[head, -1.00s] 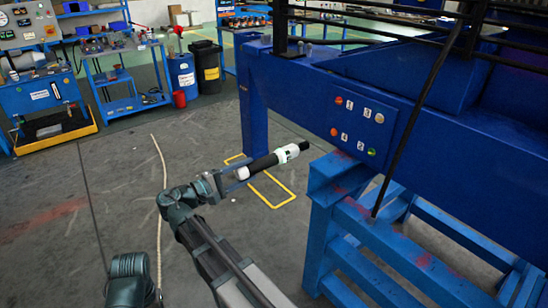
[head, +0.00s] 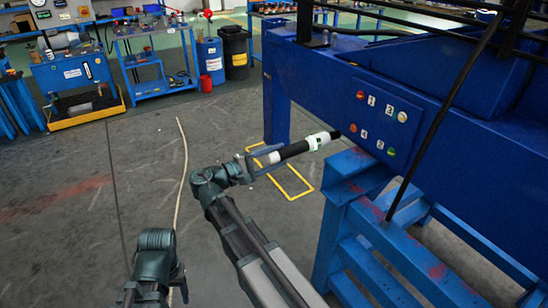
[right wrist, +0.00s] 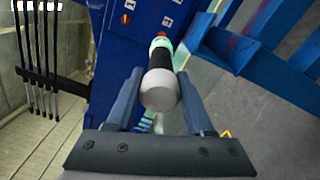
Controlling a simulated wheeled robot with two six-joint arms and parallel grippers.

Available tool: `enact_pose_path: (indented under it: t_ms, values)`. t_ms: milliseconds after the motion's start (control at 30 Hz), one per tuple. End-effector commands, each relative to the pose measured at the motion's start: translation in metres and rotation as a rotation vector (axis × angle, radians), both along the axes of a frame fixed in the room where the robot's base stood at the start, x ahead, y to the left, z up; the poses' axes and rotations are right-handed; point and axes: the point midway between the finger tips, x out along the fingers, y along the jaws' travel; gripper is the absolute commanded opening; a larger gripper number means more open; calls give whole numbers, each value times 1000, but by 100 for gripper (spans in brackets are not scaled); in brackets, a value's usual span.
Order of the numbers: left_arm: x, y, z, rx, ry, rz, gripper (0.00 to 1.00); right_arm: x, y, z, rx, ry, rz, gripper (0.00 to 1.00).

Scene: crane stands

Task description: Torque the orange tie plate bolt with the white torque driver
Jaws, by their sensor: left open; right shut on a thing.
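The white torque driver (head: 318,141) has a black grip and a dark tip. My right gripper (head: 262,160) is shut on its black grip and holds it in the air, slightly tilted up. It also shows end-on in the right wrist view (right wrist: 158,92). The blue tie plate (head: 375,128) carries coloured bolts and number labels. The orange bolt (head: 353,128) appears at its lower left. The driver tip is just left of it; contact cannot be told. My left gripper (head: 154,294) is low at the bottom edge, open and apart.
A blue stand (head: 350,190) rises close below the driver. A black rod (head: 450,100) slants right of the plate.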

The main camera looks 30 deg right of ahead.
Motion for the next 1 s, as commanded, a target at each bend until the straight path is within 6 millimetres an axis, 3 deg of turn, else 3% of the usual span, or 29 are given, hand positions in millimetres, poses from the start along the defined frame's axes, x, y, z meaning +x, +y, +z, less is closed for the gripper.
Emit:
enact_pose_path:
  t_ms: [500, 1000]
  values:
    - [0, 0, 0, 0, 0, 0, 62, 3, -39, 1, -6, -1, -2, 0]
    - [0, 0, 0, 0, 0, 0, 62, 4, -49, 1, -5, 0, 0, 0]
